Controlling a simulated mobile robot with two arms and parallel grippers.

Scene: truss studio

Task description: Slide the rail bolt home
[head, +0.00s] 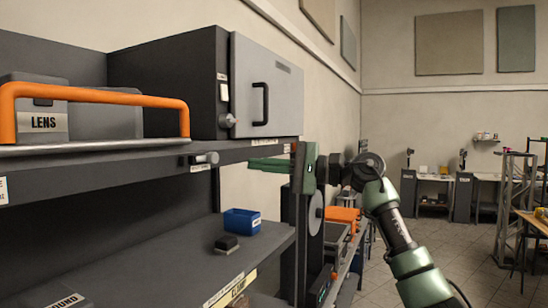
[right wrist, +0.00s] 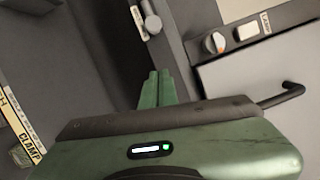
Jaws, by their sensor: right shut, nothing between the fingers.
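The rail bolt (head: 203,158) is a short silver cylinder in a dark mount on the front edge of the upper shelf. A small white label lies just below it. The bolt also shows at the top of the right wrist view (right wrist: 152,22). My right gripper (head: 252,164) is to the right of the bolt, with its green fingers pointing left towards it. In the right wrist view the fingers (right wrist: 158,76) are together and empty, apart from the bolt. My left gripper is not in view.
A grey-doored cabinet (head: 268,88) with a dark handle and a round knob (head: 227,121) stands above the bolt. A blue bin (head: 242,221) and a black block (head: 227,243) are on the lower shelf.

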